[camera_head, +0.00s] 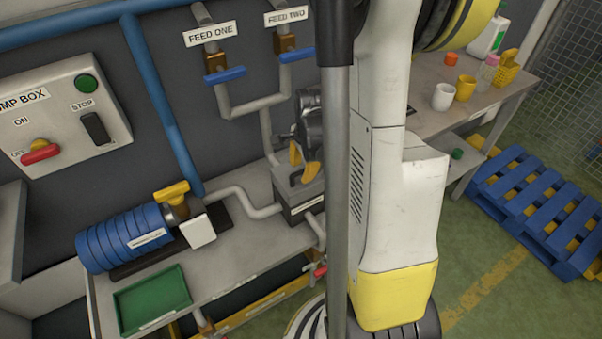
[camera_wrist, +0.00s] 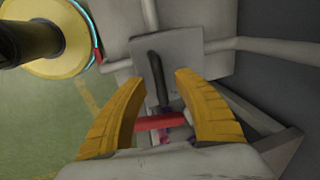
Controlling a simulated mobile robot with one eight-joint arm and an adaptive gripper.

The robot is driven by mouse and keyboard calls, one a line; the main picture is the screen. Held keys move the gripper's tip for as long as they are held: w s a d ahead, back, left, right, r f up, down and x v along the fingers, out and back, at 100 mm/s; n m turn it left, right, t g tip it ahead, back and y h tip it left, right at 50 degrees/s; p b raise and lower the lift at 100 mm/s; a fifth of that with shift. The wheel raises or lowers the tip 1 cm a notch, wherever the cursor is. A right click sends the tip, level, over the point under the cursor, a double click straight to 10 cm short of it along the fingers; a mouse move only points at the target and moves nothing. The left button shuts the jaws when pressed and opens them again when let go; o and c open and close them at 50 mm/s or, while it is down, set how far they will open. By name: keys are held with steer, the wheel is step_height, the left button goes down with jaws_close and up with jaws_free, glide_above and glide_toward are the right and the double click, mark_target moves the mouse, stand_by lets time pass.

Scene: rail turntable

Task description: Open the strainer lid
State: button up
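The strainer is the grey box with a label strip (camera_head: 308,205) on the bench, where pipes meet. Its light grey top plate, which looks like the lid (camera_wrist: 143,64), shows in the wrist view with a dark bar handle (camera_wrist: 155,72) on it. My gripper (camera_head: 303,168) is directly above the strainer. In the wrist view my gripper (camera_wrist: 156,74) has its two yellow fingers apart, one on each side of the handle, with visible gaps. I cannot tell how high the fingertips are above the lid. In the head view, my gripper partly hides the strainer's top.
A red valve handle (camera_head: 320,271) hangs below the bench edge. A blue ribbed pump motor (camera_head: 125,240), a green tray (camera_head: 152,299) and pipes (camera_head: 240,195) occupy the bench to the left. Blue feed valves (camera_head: 225,75) are on the wall behind. Blue pallets (camera_head: 535,215) lie on the right.

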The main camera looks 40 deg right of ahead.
steer(key=shift+f, duration=0.15)
jaws_close()
stand_by(0.4)
steer(key=shift+w+r, duration=0.2)
steer(key=shift+r, duration=0.05)
